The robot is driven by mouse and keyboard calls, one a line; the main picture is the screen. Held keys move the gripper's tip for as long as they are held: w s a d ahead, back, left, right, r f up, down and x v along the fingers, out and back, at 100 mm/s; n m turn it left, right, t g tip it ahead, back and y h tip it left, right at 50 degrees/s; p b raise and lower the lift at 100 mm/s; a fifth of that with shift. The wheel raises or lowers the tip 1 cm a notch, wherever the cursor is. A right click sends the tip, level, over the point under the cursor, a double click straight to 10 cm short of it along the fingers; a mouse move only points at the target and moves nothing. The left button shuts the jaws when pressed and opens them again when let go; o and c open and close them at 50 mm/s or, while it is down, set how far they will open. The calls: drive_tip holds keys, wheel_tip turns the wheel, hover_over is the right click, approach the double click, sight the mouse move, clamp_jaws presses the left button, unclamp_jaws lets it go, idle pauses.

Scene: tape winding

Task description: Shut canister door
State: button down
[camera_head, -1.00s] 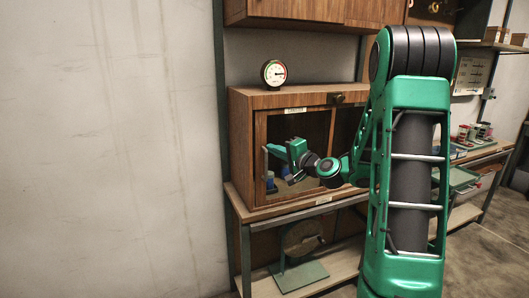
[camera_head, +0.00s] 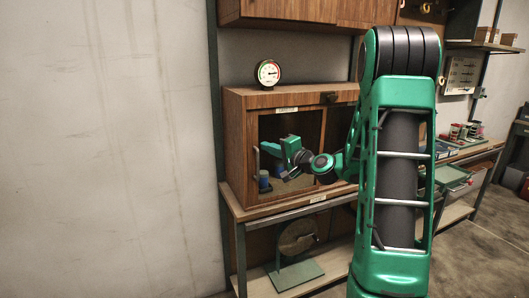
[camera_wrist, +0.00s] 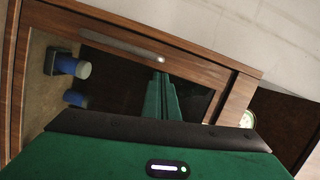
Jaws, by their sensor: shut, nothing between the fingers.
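The wooden cabinet (camera_head: 236,130) has a glass-fronted door (camera_head: 288,110) on its left side, with a pale vertical handle (camera_head: 257,160) near the left edge. The door looks close to the cabinet front; I cannot tell if it is fully flush. My gripper (camera_head: 266,149) is shut and empty, in front of the glass near the handle. In the wrist view, the green fingers (camera_wrist: 163,97) point towards the dark glass beside the metal handle (camera_wrist: 122,46). Blue canisters (camera_wrist: 70,65) show behind the glass. Contact between fingers and door cannot be made out.
A round gauge (camera_head: 268,73) stands on the cabinet top. A bench shelf (camera_head: 262,276) below holds a disc-shaped item (camera_head: 298,238). A wall cabinet (camera_head: 290,12) hangs above. Bare wall (camera_head: 100,150) is on the left. My arm hides part of the cabinet's right side.

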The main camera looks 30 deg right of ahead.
drive_tip(key=s+d, duration=0.3)
drive_tip(key=s, duration=0.7)
drive_tip(key=shift+s+d+r, duration=0.15)
drive_tip(key=shift+d+r, duration=0.15)
drive_tip(key=shift+r, duration=0.05)
drive_tip(key=shift+a, duration=0.1)
drive_tip(key=s+a+f+n+g+y, duration=0.1)
drive_tip(key=s+a+f+n+g, duration=0.75)
drive_tip(key=a+f, duration=0.3)
drive_tip(key=s+g+h, duration=0.2)
drive_tip(key=s+g, duration=0.7)
drive_tip(key=s, duration=1.6)
drive_tip(key=shift+d+h, duration=0.3)
drive_tip(key=shift+r+m, duration=0.1)
drive_tip(key=shift+m, duration=0.15)
